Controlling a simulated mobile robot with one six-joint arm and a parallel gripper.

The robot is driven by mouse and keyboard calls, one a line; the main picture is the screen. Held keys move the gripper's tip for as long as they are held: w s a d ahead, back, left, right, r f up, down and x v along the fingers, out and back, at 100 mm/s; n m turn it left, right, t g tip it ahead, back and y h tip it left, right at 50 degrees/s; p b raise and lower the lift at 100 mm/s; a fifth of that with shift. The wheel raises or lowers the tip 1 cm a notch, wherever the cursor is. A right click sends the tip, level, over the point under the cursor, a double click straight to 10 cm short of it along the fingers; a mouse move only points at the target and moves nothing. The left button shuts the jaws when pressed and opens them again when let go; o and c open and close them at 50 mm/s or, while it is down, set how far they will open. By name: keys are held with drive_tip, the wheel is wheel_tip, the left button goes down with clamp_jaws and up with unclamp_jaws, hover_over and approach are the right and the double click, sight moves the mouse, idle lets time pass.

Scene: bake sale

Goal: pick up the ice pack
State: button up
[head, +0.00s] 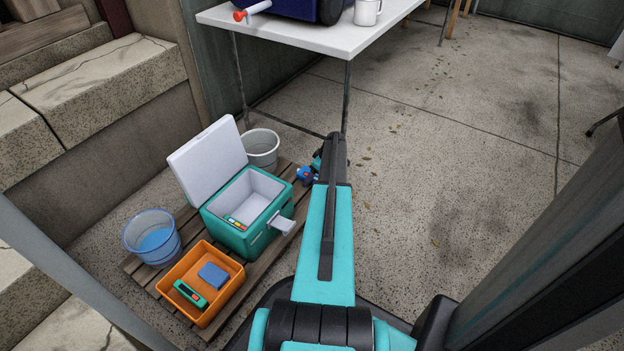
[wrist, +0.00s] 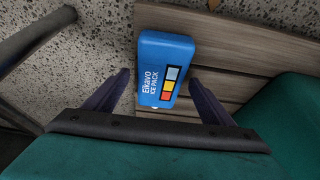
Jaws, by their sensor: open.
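The ice pack (wrist: 166,52) is a blue block marked "ICE PACK" with white, yellow and red squares. In the wrist view it lies over the wooden slats of the pallet, with its near end between the two dark fingertips. My gripper (wrist: 158,78) is open, one finger on each side of the pack, with a gap visible at both sides. In the head view my arm reaches down beside the teal cooler (head: 238,238), and a small blue patch shows by the gripper; it is too small to make out clearly.
The cooler stands open on the pallet (head: 132,265) with a pack inside. A clear blue bucket (head: 152,232), a grey bucket (head: 262,143) and an orange crate (head: 180,312) holding a blue block and green item surround it. A white table (head: 310,38) stands behind.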

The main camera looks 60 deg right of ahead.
drive_tip(key=c, duration=1.4)
drive_tip(key=shift+r, duration=0.2)
drive_tip(key=shift+r+p, duration=0.7)
drive_tip(key=shift+r, duration=0.25)
drive_tip(key=shift+s+r+p, duration=0.1)
drive_tip(key=shift+r+p, duration=0.55)
drive_tip(key=shift+r, duration=0.3)
drive_tip(key=s+a+p, duration=0.4)
drive_tip(key=s+a, duration=0.3)
drive_tip(key=s, duration=0.7)
drive_tip(key=shift+a+r, duration=0.2)
drive_tip(key=shift+r, duration=0.25)
